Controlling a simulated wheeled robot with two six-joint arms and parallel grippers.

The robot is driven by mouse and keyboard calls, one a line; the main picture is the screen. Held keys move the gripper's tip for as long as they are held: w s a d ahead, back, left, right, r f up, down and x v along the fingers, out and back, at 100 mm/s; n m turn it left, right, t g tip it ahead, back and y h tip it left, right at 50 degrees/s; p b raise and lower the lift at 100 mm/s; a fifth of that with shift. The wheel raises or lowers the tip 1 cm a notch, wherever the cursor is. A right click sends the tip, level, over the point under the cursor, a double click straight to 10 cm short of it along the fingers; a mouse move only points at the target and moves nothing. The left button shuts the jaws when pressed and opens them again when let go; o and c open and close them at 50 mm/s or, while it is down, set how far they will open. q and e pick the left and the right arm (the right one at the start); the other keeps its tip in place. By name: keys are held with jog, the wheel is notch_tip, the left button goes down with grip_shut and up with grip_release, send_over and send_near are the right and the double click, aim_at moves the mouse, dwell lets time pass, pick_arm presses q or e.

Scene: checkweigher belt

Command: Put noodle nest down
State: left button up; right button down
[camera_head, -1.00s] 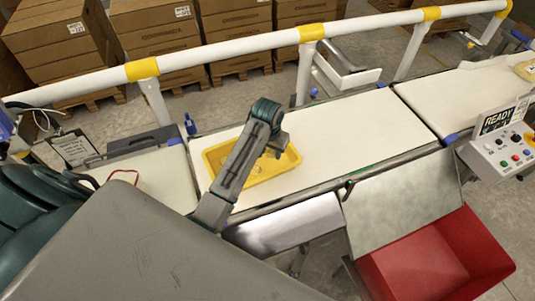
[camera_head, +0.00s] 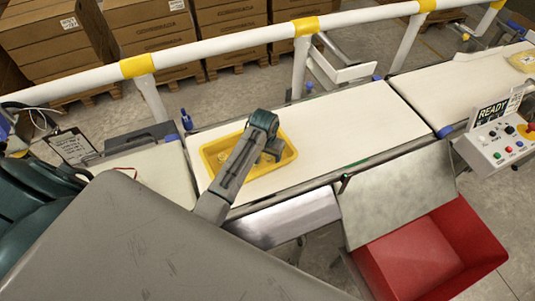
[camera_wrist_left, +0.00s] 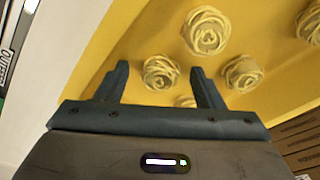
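The yellow tray (camera_head: 219,147) stands on the white belt and also fills much of the left wrist view (camera_wrist_left: 112,42). Several pale noodle nests lie in it, including a large one (camera_wrist_left: 207,31), one at its right (camera_wrist_left: 242,73) and one at the edge (camera_wrist_left: 312,22). My left gripper (camera_wrist_left: 160,68) points down into the tray. Its fingers are apart, with a noodle nest (camera_wrist_left: 159,73) between them in the picture and gaps on both sides. In the head view, my left gripper (camera_head: 270,150) is low over the tray's right part. My right gripper is out of view.
The white belt (camera_head: 350,125) is clear right of the tray. A white guard rail (camera_head: 220,49) runs behind it. A red bin (camera_head: 425,255) and a sloping metal plate (camera_head: 395,195) are at front right. A control panel (camera_head: 500,145) reads READY.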

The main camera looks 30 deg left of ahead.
aim_at(266, 159)
pick_arm(q)
jog(key=shift+r, duration=0.3)
notch_tip(266, 159, up, 12)
jog(key=s+b, duration=0.1)
jog(key=b, duration=0.2)
jog(key=shift+s+f, duration=0.15)
jog(key=shift+s, duration=0.1)
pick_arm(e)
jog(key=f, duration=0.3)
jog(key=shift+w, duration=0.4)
pick_arm(q)
jog(key=shift+f, duration=0.1)
